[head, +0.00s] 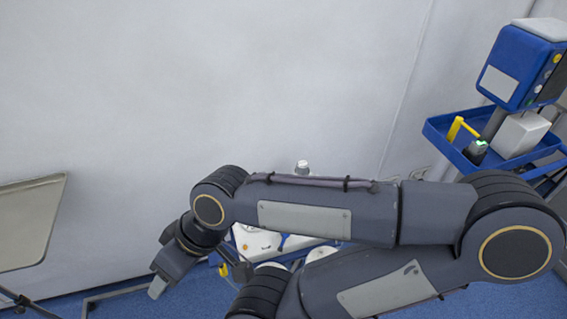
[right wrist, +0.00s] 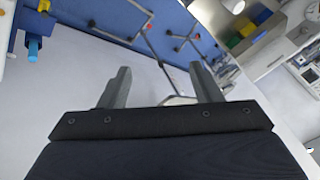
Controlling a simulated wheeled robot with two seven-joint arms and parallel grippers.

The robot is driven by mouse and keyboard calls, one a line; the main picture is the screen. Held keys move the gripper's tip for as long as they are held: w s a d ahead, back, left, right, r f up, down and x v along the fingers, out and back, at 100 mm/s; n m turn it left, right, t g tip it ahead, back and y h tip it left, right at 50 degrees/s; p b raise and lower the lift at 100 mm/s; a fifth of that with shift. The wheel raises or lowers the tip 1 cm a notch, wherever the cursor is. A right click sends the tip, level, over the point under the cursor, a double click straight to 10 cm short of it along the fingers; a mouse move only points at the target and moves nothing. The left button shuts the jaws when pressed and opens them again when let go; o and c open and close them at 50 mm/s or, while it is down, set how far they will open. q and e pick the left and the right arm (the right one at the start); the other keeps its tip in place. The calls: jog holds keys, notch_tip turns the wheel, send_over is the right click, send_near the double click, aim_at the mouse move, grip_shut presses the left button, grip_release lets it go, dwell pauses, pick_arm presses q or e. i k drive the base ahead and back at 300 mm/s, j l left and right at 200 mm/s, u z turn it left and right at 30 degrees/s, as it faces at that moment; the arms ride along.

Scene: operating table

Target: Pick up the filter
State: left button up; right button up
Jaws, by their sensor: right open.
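I cannot make out for certain which object is the filter. A small dark object with a green-lit top (head: 478,148) sits in the blue tray at the right of the head view, beside a yellow part (head: 460,128) and a white box (head: 520,134). My right gripper (head: 160,280) hangs at the lower left of the head view, far from that tray. In the right wrist view its two fingers (right wrist: 162,90) stand wide apart with nothing between them. My left gripper is not in view.
A blue and white device (head: 522,66) stands above the blue tray (head: 438,136). White equipment (head: 255,240) is partly hidden behind my right arm. A metal tray stand (head: 30,222) is at the left. The wall behind is bare.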

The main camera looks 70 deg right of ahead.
aim_at(302, 165)
jog(key=z, duration=2.6)
jog(key=i+l, duration=0.1)
jog(key=i+l+u, duration=0.25)
jog(key=l, duration=0.2)
jog(key=l+u, duration=0.25)
jog(key=l, duration=0.15)
jog(key=l+u, duration=0.25)
jog(key=l, duration=0.25)
jog(key=u, duration=1.1)
jog(key=i+l, duration=0.05)
